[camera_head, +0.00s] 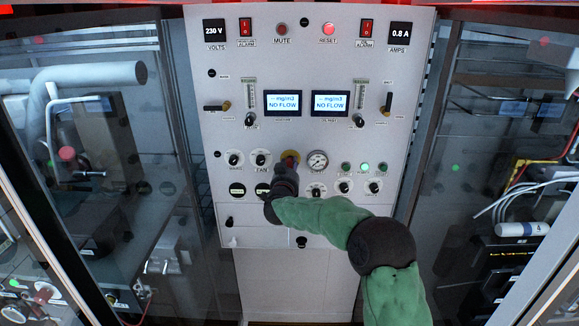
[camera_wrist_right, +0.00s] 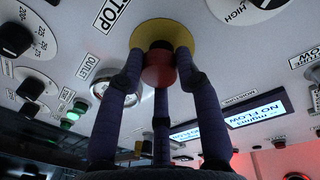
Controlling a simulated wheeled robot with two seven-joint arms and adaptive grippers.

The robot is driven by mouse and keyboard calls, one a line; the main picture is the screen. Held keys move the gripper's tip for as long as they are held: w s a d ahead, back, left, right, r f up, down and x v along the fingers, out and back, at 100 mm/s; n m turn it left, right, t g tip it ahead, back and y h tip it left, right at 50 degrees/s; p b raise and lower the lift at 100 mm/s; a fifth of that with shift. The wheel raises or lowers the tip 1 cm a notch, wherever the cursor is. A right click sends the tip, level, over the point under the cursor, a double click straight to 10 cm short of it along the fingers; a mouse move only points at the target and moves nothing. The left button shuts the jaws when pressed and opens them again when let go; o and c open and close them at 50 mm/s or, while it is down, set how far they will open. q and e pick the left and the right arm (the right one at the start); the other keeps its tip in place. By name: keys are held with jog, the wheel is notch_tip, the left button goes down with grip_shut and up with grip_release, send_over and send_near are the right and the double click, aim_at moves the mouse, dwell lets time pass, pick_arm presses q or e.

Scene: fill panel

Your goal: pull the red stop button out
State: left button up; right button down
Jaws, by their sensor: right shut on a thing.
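The red stop button (camera_wrist_right: 158,72) sits on a round yellow backing plate (camera_wrist_right: 160,32) on the light grey panel. In the right wrist view, the fingers of my right gripper (camera_wrist_right: 158,82) are closed around the button, with their tips at its sides near the yellow plate. In the head view, my right gripper (camera_head: 288,168) is at the panel's middle, covering most of the button; part of the yellow plate (camera_head: 290,155) shows above it. My left gripper is not in view.
A round pressure gauge (camera_head: 317,161) is close to the right of the button. Knobs (camera_head: 261,158) are close to its left. Two lit displays (camera_head: 283,104) showing NO FLOW are above. Glass-fronted cabinets with equipment and cables (camera_head: 500,200) flank the panel.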

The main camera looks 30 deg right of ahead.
jog(key=shift+s+a+r, duration=0.15)
jog(key=shift+s, duration=0.2)
jog(key=c, duration=0.9)
grip_release()
jog(key=shift+c, duration=0.2)
jog(key=shift+o, duration=0.4)
jog(key=shift+s+a, duration=0.1)
jog(key=shift+s, duration=0.1)
jog(key=shift+w, duration=0.1)
jog(key=v, duration=1.2)
